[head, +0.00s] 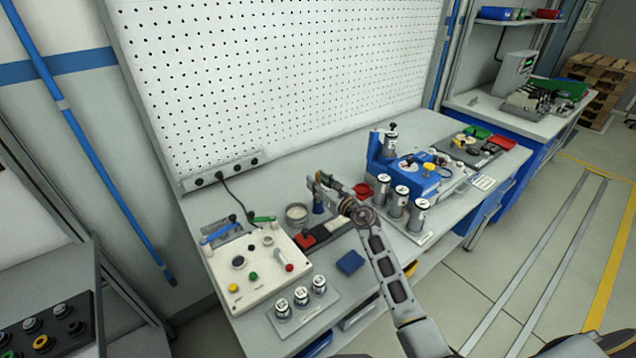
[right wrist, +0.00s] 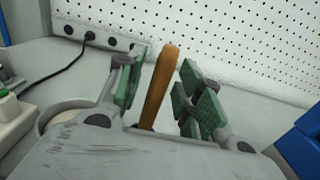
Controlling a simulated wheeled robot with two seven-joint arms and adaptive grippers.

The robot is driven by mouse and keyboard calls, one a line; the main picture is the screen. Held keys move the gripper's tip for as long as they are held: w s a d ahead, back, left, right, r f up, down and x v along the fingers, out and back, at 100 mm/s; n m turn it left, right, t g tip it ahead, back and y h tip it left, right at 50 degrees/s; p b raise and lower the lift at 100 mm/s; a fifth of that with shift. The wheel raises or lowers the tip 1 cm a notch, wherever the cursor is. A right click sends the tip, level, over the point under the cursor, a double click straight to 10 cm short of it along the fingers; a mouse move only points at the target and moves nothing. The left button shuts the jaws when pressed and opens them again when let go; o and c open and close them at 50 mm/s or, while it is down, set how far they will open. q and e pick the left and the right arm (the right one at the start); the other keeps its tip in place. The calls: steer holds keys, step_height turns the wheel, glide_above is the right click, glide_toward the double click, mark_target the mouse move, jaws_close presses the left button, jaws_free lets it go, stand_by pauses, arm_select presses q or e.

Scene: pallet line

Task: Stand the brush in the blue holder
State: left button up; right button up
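In the right wrist view, the brush's orange-brown wooden handle (right wrist: 161,85) stands up, slightly tilted, between the green-padded fingers of my right gripper (right wrist: 160,92). The fingers are apart, with gaps showing on both sides of the handle. A sliver of blue shows at the handle's foot; the brush's lower end is hidden by the gripper body. In the head view, my right gripper (head: 326,190) is low over the bench, at a small blue upright piece (head: 318,207) that looks like the holder. The brush is too small to make out there. My left gripper is not in view.
A white control box (head: 255,265) and a round tub (head: 296,213) stand left of the gripper. A blue block (head: 350,262) and a plate of small canisters (head: 302,300) lie in front. A blue machine (head: 412,175) with larger canisters stands right. The pegboard (head: 280,70) rises behind.

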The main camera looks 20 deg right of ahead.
steer(key=v, duration=1.1)
steer(key=shift+s, duration=0.35)
steer(key=shift+d, duration=0.1)
steer(key=shift+s, duration=0.15)
stand_by(0.7)
